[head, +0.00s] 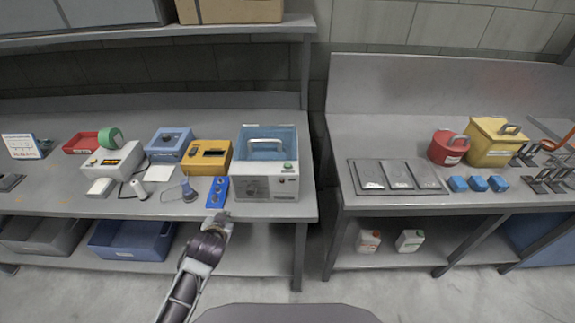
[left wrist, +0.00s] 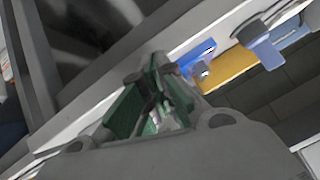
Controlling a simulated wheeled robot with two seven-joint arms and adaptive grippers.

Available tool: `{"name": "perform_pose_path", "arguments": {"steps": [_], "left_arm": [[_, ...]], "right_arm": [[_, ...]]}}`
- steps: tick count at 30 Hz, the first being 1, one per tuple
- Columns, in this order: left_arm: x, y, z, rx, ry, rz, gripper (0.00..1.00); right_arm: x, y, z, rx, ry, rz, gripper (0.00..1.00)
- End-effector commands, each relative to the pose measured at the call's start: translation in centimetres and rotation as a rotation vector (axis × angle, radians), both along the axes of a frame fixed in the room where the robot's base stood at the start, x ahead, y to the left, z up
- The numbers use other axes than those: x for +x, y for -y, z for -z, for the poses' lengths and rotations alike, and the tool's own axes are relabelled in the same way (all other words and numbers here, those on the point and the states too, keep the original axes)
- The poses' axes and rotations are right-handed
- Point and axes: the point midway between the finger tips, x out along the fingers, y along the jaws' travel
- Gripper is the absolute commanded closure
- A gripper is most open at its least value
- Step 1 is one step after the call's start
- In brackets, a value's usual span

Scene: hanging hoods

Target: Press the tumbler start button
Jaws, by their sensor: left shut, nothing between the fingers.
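The tumbler (head: 267,183) is a grey box with a clear blue lid and a handle on top, standing near the right end of the left bench. Its green start button (head: 288,166) shows at the upper right of the front, with a dark round dial lower on the left. My left gripper (head: 218,220) is shut and empty at the bench's front edge, left of and in front of the tumbler, apart from the button. In the left wrist view its green-padded fingers (left wrist: 150,105) show. I cannot make out the button there. My right gripper is not in view.
A blue block with several knobs (head: 217,192) lies just beyond my left gripper, left of the tumbler. A yellow-orange box (head: 207,156) and a blue box (head: 169,144) stand behind it. A gap separates this bench from the right bench (head: 385,131).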

Motion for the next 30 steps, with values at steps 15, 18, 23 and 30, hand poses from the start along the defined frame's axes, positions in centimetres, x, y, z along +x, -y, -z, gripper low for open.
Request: {"name": "perform_pose_path", "arguments": {"steps": [15,18,23,30], "left_arm": [[3.2,1.0,-10.0,0.04,0.246,0.019,1.0],[4.3,1.5,-11.7,0.057,0.31,0.037,1.0],[6.2,2.7,-14.9,0.088,0.431,0.077,1.0],[8.7,5.5,-20.9,0.149,0.647,0.17,1.0]], "right_arm": [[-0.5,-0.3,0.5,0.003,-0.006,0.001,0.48],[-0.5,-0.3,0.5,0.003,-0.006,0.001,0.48],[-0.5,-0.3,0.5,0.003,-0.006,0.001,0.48],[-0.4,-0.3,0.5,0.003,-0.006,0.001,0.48]]}}
